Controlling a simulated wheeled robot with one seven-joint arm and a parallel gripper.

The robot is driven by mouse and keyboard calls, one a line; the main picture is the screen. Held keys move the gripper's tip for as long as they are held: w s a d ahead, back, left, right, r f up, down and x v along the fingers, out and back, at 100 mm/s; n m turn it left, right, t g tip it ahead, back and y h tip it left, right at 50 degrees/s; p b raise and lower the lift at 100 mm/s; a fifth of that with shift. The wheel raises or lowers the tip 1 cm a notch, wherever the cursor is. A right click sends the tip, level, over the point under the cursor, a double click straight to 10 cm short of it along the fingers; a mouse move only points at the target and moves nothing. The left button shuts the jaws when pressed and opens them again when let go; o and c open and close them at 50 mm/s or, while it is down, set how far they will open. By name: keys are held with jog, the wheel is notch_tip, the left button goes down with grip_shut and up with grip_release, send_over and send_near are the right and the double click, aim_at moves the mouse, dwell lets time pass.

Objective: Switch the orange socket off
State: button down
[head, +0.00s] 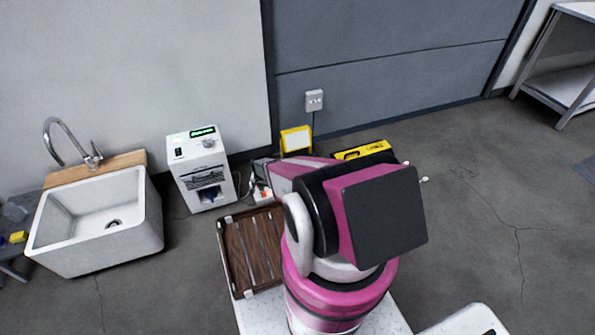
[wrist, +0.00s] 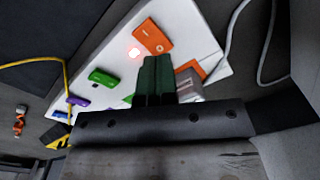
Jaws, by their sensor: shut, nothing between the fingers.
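A white power strip (wrist: 100,58) with coloured parts lies under my gripper in the wrist view. More orange (wrist: 203,66) shows right of my fingers, partly covered by a grey block (wrist: 200,87). I cannot tell which orange part is the socket itself. My gripper (wrist: 155,62) is shut and empty, its green fingers pointing at the strip near the orange block. Contact cannot be told. In the head view, a small orange part (head: 263,195) shows beside my arm; my gripper is hidden.
The strip also bears a green block (wrist: 103,77) and a purple block (wrist: 77,100). A yellow cable (wrist: 67,75) and a grey cable (wrist: 268,45) run nearby. A white machine (head: 200,168), a wooden tray (head: 222,240) and a sink (head: 45,225) stand left of my arm.

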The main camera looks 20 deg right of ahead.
jog(key=shift+f, duration=1.3)
dwell(0.9)
jog(key=shift+r, duration=3.55)
jog(key=shift+r, duration=0.25)
jog(key=s+r+n, duration=0.2)
jog(key=s+r, duration=0.5)
jog(key=r, duration=0.7)
jog(key=s+r+n, duration=0.2)
jog(key=s+r, duration=0.5)
jog(key=r, duration=0.7)
jog(key=s+r+n, duration=0.2)
jog(key=s+r, duration=0.5)
jog(key=r, duration=0.7)
jog(key=shift+s+r, duration=0.15)
